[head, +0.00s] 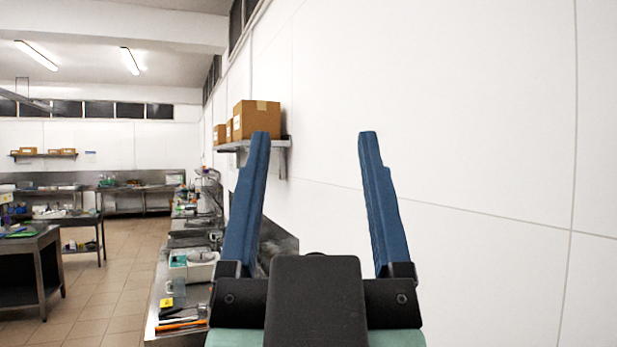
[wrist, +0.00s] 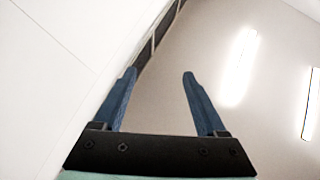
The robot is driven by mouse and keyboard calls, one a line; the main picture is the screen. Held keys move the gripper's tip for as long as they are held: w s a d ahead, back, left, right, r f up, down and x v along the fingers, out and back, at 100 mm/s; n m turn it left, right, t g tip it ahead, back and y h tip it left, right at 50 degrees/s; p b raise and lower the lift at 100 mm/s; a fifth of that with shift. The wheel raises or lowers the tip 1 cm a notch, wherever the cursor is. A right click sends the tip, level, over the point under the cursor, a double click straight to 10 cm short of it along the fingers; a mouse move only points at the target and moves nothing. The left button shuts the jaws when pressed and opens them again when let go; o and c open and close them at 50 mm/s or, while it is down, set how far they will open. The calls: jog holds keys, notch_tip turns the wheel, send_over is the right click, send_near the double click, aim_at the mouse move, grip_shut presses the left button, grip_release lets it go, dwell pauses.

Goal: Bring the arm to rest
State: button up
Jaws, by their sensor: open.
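My gripper (head: 314,138) stands raised in front of the head camera, its two blue fingers pointing up and spread wide apart. Nothing is between the fingers. In the wrist view my gripper (wrist: 159,75) is also open and empty, facing the ceiling and the upper part of a white wall. The lower arm is mostly hidden behind the dark gripper body.
A white wall (head: 480,110) fills the right side. A shelf (head: 283,143) with cardboard boxes (head: 256,118) is on it, behind the left finger. A cluttered steel counter (head: 160,305) runs along the wall. Tiled floor (head: 110,295) lies open to the left, beside a steel table (head: 40,262).

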jog(key=shift+s+a+r+t, duration=0.2)
jog(key=shift+s+r+t, duration=0.1)
jog(key=shift+s+r, duration=0.3)
jog(key=shift+f, duration=0.1)
notch_tip(320, 180, down, 6)
jog(key=b, duration=0.6)
jog(key=shift+f, duration=0.25)
